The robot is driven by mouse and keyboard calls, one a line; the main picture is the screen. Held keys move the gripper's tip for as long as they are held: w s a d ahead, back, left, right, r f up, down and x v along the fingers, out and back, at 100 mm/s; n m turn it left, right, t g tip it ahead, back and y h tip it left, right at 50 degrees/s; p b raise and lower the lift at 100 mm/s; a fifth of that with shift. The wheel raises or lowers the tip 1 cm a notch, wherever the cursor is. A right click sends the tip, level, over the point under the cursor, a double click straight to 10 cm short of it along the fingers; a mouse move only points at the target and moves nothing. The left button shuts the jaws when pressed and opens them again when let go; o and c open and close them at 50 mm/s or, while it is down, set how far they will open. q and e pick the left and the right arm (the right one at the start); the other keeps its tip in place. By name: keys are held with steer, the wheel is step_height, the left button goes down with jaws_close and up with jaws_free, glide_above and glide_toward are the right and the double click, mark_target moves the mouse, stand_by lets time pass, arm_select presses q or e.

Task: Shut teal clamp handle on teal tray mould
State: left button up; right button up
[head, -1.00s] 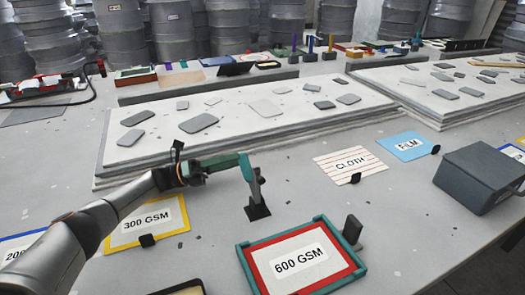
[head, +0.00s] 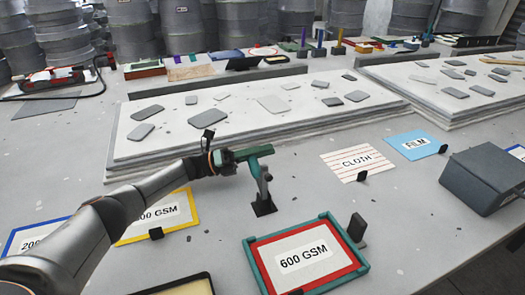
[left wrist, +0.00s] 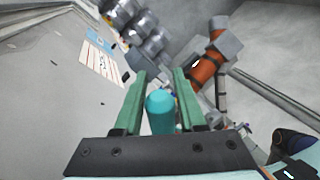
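A clamp with a grey upright (head: 264,186) on a black foot stands on the table behind a teal-rimmed frame (head: 254,268) with a red-bordered "600 GSM" panel. I cannot tell whether that frame is the tray mould. My left gripper (head: 262,151) is at the top of the clamp, and its green fingers hide most of the handle in the head view. In the left wrist view the rounded teal handle (left wrist: 160,112) lies between the two fingers, its end towards the camera. Narrow gaps show on both sides, so the gripper looks open around it. My right gripper is not in view.
A pale slab (head: 240,120) with grey pieces lies behind the clamp. A "CLOTH" card (head: 345,172), a blue "FILM" card (head: 405,152) and a dark grey box (head: 480,180) are to the right. A yellow-bordered card (head: 135,236) lies below my arm.

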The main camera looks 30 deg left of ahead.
arm_select(q)
jaws_close()
stand_by(1.0)
